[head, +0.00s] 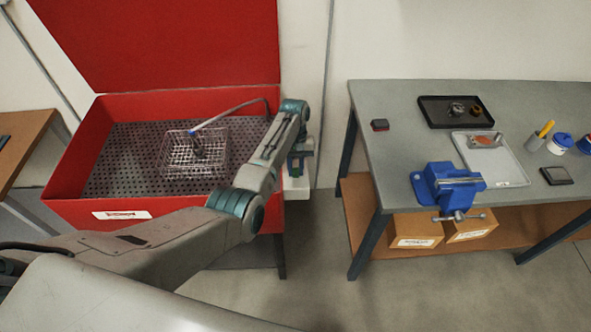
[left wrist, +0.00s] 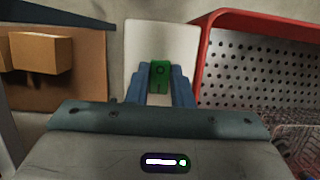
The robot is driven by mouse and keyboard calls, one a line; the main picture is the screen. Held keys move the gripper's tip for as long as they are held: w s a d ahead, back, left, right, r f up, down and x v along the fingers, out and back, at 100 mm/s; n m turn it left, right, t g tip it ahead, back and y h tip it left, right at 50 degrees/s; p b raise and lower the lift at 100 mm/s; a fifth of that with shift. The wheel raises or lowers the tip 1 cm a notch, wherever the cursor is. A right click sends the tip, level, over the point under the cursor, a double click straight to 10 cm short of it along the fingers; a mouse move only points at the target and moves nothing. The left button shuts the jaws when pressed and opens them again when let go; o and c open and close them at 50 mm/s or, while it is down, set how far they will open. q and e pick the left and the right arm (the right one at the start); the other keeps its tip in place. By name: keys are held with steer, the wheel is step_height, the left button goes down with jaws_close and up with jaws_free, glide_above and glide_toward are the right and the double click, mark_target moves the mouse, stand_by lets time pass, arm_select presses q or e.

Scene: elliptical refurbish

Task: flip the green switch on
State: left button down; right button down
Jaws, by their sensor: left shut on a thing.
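The green switch (left wrist: 160,72) sits on a pale plate or box (left wrist: 163,38), seen in the left wrist view. The same pale box (head: 297,190) shows in the head view at the right side of the red parts washer (head: 75,205). My left gripper (left wrist: 161,84) has its blue fingers on either side of the green switch and is shut on it. In the head view my left gripper (head: 298,165) is at the washer's right side, and its wrist hides the switch there. My right gripper is in neither view.
A wire basket (head: 180,165) and a hose (head: 235,108) are inside the washer, under its raised red lid (head: 160,40). A grey workbench (head: 385,165) with a blue vise (head: 445,185) stands to the right. Open floor lies between washer and bench.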

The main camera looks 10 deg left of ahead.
mark_target(295, 168)
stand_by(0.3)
arm_select(q)
steer(key=c, duration=1.3)
jaws_free()
steer(key=shift+w+r, duration=0.1)
steer(key=shift+b+v, duration=0.75)
steer(key=shift+v, duration=4.6)
